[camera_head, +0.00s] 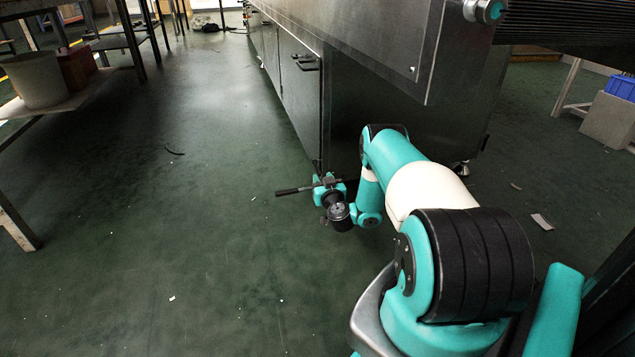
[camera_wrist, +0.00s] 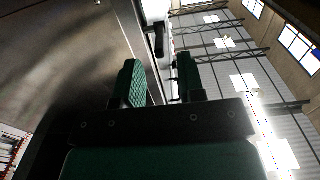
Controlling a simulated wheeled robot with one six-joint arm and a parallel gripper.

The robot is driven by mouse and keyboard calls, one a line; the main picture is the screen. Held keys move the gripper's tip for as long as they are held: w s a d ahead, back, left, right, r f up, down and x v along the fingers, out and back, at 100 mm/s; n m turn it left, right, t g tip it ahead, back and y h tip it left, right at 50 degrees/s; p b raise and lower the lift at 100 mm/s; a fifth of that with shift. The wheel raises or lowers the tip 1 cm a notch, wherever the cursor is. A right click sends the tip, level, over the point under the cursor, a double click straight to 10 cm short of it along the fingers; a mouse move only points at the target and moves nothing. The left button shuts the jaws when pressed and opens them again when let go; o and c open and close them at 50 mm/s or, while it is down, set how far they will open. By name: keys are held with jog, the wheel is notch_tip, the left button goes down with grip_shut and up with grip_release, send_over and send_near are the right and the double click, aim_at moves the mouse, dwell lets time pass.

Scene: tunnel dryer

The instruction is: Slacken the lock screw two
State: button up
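My gripper (camera_head: 325,189) is low over the floor, beside the near lower corner of the metal dryer housing (camera_head: 370,45). In the wrist view my gripper (camera_wrist: 160,65) shows two green-padded fingers with a clear gap between them and nothing held. A dark, handle-like part (camera_wrist: 159,40) shows beyond the fingers, in line with the gap and apart from them. I cannot tell whether it is a lock screw or a door handle. I cannot pick out lock screw two in either view.
A black door handle (camera_head: 307,62) is on the dryer's side. A round teal-and-metal end piece (camera_head: 486,11) sits at its upper corner. A bench with a pale bucket (camera_head: 37,80) stands at left. A blue crate (camera_head: 621,87) is at right. The floor (camera_head: 200,200) left of the dryer is mostly clear.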

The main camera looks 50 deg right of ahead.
aim_at(318, 171)
jog(key=shift+b+x, duration=1.55)
jog(key=shift+x, duration=0.9)
jog(key=shift+w+d+b, duration=0.3)
jog(key=shift+w, duration=0.2)
jog(key=shift+c, duration=0.2)
grip_shut()
